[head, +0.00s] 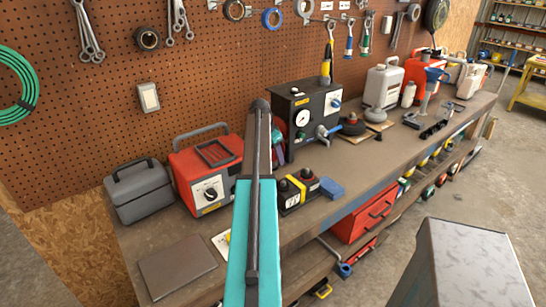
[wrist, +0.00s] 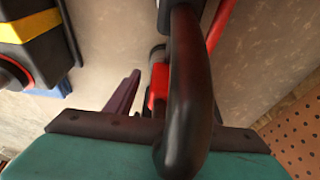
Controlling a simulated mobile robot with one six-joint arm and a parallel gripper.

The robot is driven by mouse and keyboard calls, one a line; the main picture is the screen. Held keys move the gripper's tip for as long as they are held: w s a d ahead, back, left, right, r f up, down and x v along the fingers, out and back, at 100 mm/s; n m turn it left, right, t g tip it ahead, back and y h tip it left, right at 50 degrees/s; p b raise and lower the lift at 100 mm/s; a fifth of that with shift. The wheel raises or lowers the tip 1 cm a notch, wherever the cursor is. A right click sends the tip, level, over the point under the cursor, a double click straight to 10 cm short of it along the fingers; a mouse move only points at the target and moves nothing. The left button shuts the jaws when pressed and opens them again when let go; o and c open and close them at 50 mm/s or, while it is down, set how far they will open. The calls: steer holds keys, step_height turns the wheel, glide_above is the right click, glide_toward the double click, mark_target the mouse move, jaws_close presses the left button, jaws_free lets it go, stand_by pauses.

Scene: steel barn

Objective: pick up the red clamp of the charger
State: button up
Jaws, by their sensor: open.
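In the wrist view a small red part (wrist: 158,88), which looks like the red clamp, shows beside a thick dark curved tube that covers much of it. A red cable (wrist: 217,28) runs above it. My gripper (wrist: 140,92) is open; one dark finger shows just left of the red part, and the other is hidden behind the tube. I cannot tell whether the red part lies between the fingers. In the head view my teal arm hides the gripper and the clamp. A red box with a dial (head: 207,190), possibly the charger, stands left of the arm.
A black battery with a yellow strap (head: 294,195) sits right of my arm; it also shows in the wrist view (wrist: 38,27). A black gauge box (head: 308,112) stands behind, and a grey case (head: 138,191) at left. A pegboard (head: 190,85) backs the bench.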

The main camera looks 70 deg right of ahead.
stand_by(0.3)
jaws_close()
steer(key=shift+r, duration=0.1)
steer(key=shift+r+b, duration=1.2)
steer(key=shift+r, duration=3.75)
steer(key=shift+w, duration=0.1)
